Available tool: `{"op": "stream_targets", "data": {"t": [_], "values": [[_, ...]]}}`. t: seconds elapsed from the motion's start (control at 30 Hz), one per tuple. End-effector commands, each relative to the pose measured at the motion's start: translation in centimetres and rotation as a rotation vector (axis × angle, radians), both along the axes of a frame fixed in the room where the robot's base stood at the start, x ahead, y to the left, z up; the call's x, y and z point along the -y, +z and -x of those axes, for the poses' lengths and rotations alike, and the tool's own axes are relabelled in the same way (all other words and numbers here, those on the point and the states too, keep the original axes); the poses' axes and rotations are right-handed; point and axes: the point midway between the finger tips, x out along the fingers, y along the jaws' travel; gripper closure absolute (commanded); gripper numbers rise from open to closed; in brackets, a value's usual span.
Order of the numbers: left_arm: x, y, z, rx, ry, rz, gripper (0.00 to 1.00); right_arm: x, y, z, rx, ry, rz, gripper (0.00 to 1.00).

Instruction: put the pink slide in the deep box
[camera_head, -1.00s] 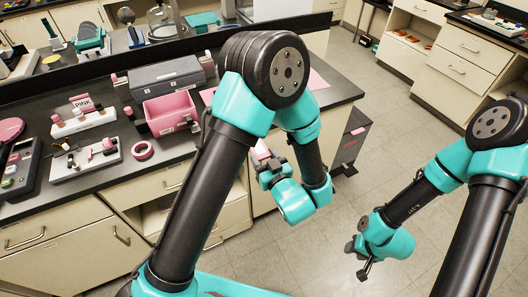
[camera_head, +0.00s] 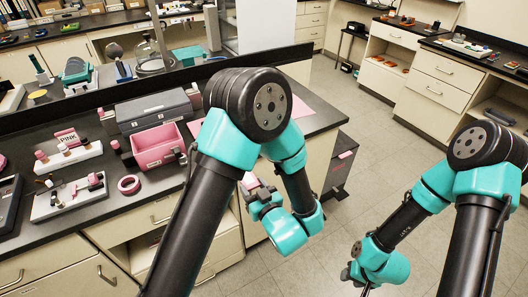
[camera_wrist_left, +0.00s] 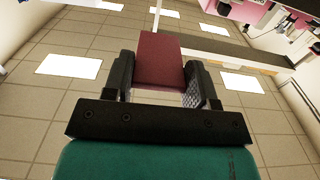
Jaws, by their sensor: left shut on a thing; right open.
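My left gripper (camera_head: 257,196) hangs in front of the bench edge, shut on the pink slide (camera_head: 250,181). My right gripper (camera_head: 357,277) is low over the floor, open and empty, partly cut off by the frame.
A grey case (camera_head: 155,110) stands behind the pink box. A pink mat (camera_head: 296,110) lies behind my left arm.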

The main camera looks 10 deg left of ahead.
Motion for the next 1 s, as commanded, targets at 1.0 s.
{"op": "stream_targets", "data": {"t": [1.0], "values": [[-8.4,0.5,-12.2,-0.001,-0.396,0.002,0.91,0.0,0.0,0.0,0.0,0.0,0.0,0.57]]}}
